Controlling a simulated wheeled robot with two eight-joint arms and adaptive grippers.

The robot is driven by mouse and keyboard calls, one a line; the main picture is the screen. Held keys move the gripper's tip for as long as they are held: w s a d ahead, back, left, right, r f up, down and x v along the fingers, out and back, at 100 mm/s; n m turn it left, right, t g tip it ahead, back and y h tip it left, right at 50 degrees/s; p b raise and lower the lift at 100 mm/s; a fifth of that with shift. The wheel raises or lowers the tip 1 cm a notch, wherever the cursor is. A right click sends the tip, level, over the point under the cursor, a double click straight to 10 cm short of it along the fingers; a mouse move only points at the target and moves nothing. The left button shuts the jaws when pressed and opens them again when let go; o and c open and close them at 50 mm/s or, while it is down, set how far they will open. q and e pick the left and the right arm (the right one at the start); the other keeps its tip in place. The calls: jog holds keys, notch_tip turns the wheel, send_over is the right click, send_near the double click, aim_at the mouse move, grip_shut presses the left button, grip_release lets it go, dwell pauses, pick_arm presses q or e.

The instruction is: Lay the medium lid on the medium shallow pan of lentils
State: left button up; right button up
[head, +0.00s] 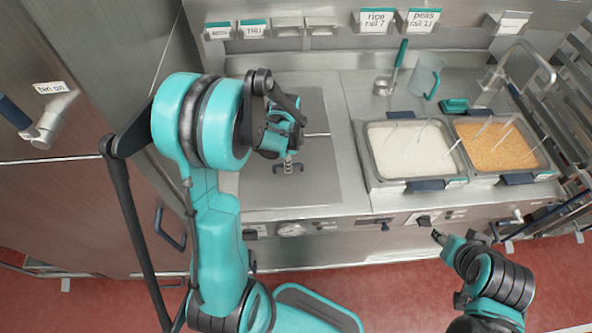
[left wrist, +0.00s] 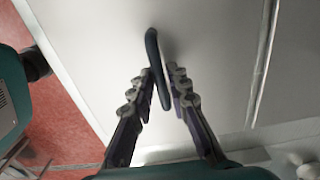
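A flat grey steel sheet (head: 262,190) lies on the left part of the counter; it looks like a lid, though its size is hard to judge. Its dark bar handle shows in the left wrist view (left wrist: 153,48). My left gripper (head: 289,160) points down over it, one finger on each side of the handle (left wrist: 162,72). I cannot tell whether the fingers press on it. A pan of orange lentils (head: 500,148) sits uncovered in the counter's right part. My right gripper (head: 440,238) is low in front of the counter, apart from everything; its fingers are too small to read.
A pan of white grain (head: 412,152) stands left of the lentils. Thin handles stick up from both pans. A ladle (head: 385,84), a clear jug (head: 426,76) and a teal block (head: 454,105) stand behind. A tap (head: 535,60) and racks are at right.

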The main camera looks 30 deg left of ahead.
pick_arm(q)
grip_shut()
jog(key=shift+r, duration=0.15)
notch_tip(320, 180, up, 5)
jog(key=p, duration=0.3)
jog(key=shift+p, duration=0.35)
